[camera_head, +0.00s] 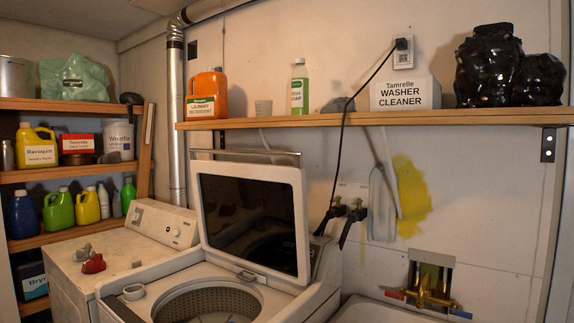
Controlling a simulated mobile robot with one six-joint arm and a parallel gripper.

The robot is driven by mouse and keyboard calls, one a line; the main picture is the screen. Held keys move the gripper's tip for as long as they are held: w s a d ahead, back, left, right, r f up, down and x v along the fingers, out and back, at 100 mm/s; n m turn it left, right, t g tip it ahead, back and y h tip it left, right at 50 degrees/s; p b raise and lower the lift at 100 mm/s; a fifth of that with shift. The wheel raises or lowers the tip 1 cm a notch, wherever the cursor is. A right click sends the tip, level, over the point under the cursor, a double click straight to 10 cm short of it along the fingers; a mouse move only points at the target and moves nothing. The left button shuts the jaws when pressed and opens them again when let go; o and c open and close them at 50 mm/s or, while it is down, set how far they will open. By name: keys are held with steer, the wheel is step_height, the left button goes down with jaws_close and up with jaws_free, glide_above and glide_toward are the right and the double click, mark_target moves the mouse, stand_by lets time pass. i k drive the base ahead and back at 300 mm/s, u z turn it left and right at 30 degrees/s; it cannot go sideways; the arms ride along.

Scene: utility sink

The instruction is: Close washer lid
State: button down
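The washer (130,302) is a white top-loader at the bottom middle, with its round perforated drum (208,303) exposed. Its lid (252,220) stands raised at the back of the opening, leaning slightly back. The lid has a white frame and a dark panel. Nothing touches the lid. The washer's front is cut off by the frame's bottom edge. My gripper is not in view.
A second white machine (75,258) stands left of the washer, with a red item (93,264) on top. A sink (380,310) with a brass faucet (430,290) is at the lower right. A wooden shelf (370,118) with bottles runs above. A black cord hangs right of the lid.

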mark_target(255, 216)
steer(key=z, duration=0.05)
steer(key=i, duration=1)
steer(key=u, duration=0.05)
